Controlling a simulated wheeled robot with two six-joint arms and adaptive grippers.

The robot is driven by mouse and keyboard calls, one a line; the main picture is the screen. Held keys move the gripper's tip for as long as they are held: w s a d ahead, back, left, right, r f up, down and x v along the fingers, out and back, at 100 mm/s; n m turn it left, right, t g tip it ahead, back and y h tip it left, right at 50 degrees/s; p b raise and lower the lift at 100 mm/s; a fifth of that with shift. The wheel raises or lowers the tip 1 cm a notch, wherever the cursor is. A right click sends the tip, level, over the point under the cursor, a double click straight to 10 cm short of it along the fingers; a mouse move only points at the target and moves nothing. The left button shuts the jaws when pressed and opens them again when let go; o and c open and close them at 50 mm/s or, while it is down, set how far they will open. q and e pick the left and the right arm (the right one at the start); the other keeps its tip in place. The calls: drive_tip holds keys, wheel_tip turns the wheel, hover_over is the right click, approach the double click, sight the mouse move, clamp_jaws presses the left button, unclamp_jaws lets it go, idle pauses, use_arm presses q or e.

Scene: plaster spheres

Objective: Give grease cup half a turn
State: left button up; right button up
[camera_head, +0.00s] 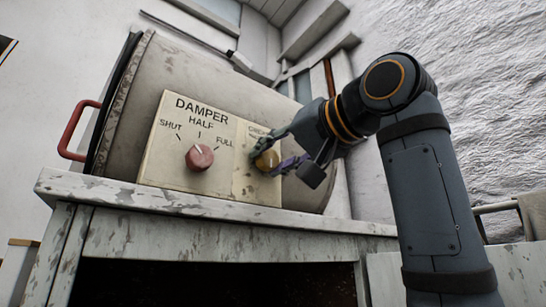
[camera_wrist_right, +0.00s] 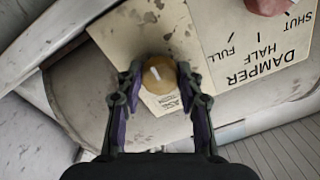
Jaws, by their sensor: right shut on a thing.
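The grease cup (camera_head: 267,160) is a round brass-coloured knob on a cream panel, right of the damper dial. It also shows in the right wrist view (camera_wrist_right: 160,76), with a pale pointer mark on its face. My right gripper (camera_head: 272,158) reaches it from the right and is shut on it, with one finger on each side. In the right wrist view the fingers (camera_wrist_right: 160,80) flank the cup. The panel's lettering beside the cup is partly hidden by the gripper. My left gripper is in neither view.
A red damper knob (camera_head: 199,157) sits close by on the panel (camera_head: 165,165), labelled shut, half and full. The panel is on a worn drum (camera_head: 160,70) with a red handle (camera_head: 75,130). The drum rests on a chipped white bench (camera_head: 215,208).

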drive_tip(key=shift+f, duration=0.2)
drive_tip(key=o, duration=1.2)
drive_tip(key=shift+r, duration=0.1)
drive_tip(key=shift+s+d, duration=0.1)
drive_tip(key=v, duration=1.1)
drive_tip(key=shift+s+d, duration=0.15)
drive_tip(key=shift+s, duration=0.15)
